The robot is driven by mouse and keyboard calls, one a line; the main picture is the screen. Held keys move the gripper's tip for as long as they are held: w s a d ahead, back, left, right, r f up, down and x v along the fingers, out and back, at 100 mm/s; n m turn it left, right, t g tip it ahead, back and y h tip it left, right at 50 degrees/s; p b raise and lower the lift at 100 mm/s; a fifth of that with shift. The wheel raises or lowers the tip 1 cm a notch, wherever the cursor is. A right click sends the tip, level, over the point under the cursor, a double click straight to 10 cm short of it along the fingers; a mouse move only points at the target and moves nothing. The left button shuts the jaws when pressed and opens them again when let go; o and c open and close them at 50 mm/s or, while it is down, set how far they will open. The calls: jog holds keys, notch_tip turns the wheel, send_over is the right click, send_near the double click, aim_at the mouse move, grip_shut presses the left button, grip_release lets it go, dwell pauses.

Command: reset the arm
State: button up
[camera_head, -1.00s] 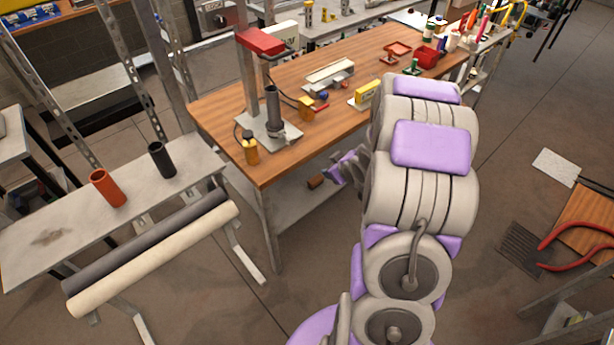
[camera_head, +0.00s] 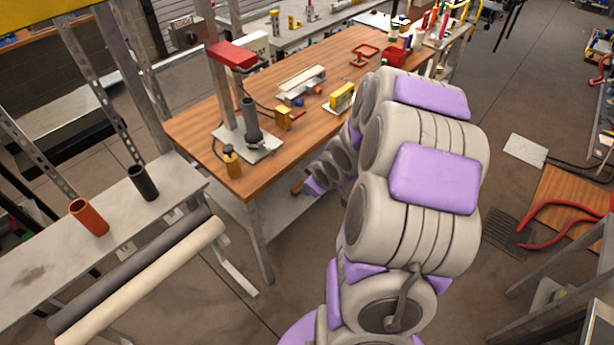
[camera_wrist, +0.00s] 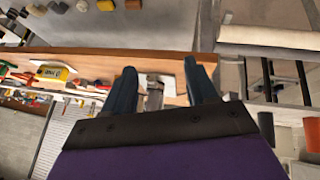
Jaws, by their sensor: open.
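My gripper shows in the wrist view (camera_wrist: 162,92), with its two dark fingers spread apart and nothing between them. Beyond the fingers are the wooden bench top and a grey metal piece on it. In the head view my grey and purple arm rises at centre right and reaches toward the bench's near edge. The gripper's fingertips are hidden behind the arm there. The wooden workbench (camera_head: 200,128) stands ahead and to the left of the arm.
On the bench stand a press with a red head (camera_head: 232,55), a yellow box (camera_head: 342,97) and a red bin (camera_head: 391,56). A grey side table at left holds an orange cup (camera_head: 88,217) and a black cup (camera_head: 143,182). Red-handled pliers (camera_head: 545,222) are at right. Open floor lies behind the arm.

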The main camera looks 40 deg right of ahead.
jog(key=s+a+r+m+g, duration=0.1)
jog(key=s+a+r+g, duration=0.1)
jog(key=s+a+r, duration=0.3)
jog(key=s+a+r+g+y, duration=0.1)
jog(key=s+a+r+g, duration=0.2)
jog(key=s+a, duration=0.9)
jog(key=s+a+r+m+g, duration=0.1)
jog(key=s+a+r+g, duration=0.2)
jog(key=s+a+r, duration=0.4)
jog(key=s+a, duration=0.1)
jog(key=a, duration=0.2)
jog(key=shift+s+a+m, duration=0.25)
jog(key=shift+m, duration=0.05)
jog(key=shift+a, duration=0.35)
